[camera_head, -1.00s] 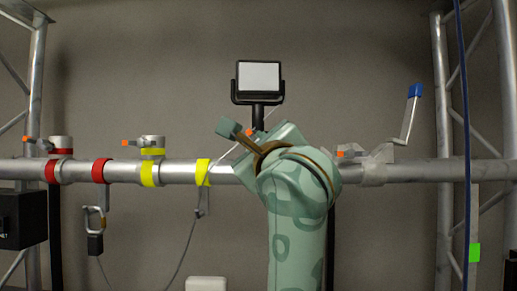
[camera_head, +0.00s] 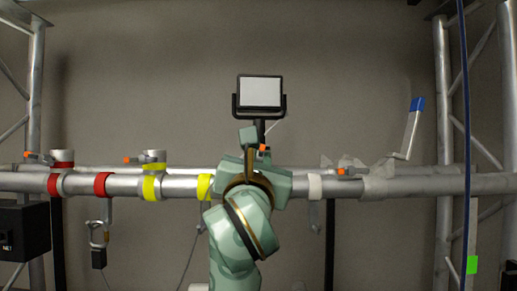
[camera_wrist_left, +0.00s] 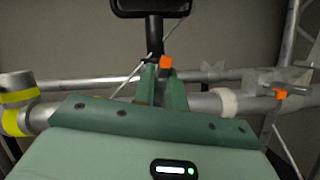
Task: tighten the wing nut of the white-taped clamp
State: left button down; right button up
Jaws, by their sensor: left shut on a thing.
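My left gripper (camera_head: 256,143) is at the pipe below the floodlight, shut on an orange-tipped wing nut (camera_head: 262,148). In the left wrist view the orange tip (camera_wrist_left: 166,62) shows at the ends of the green fingers (camera_wrist_left: 163,80). The clamp under this wing nut is hidden behind my gripper and arm, so I cannot see its tape. A white band (camera_head: 315,187) goes around the pipe just right of my gripper; it also shows in the left wrist view (camera_wrist_left: 225,102). My right gripper is not in view.
The floodlight (camera_head: 259,94) stands right above my gripper. A red-taped clamp (camera_head: 62,160) and a yellow-taped clamp (camera_head: 153,161) sit on the pipe to the left. Another orange-tipped clamp (camera_head: 347,171) and a blue-ended handle (camera_head: 412,125) are to the right. A blue cable hangs farther right.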

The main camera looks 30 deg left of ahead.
pick_arm(q)
jog(key=m+h+p, duration=0.2)
jog(key=m+p, duration=0.2)
jog(key=m+h+p, duration=0.2)
jog(key=m+p, duration=0.3)
jog(key=m+h+p, duration=0.2)
jog(key=m+p, duration=0.2)
jog(key=m, duration=0.1)
jog(key=shift+r+g+p, duration=0.35)
jog(key=shift+g, duration=0.05)
jog(key=shift+f+m+g+h+p, duration=0.15)
jog(key=shift+m+g+h+p, duration=0.25)
jog(key=shift+m+p, duration=0.55)
jog(key=shift+f+m+g, duration=0.1)
jog(key=shift+m+g, duration=0.3)
jog(key=shift+m, duration=0.75)
jog(key=c, duration=1.4)
grip_release()
jog(key=shift+c, duration=0.2)
jog(key=shift+f, duration=0.1)
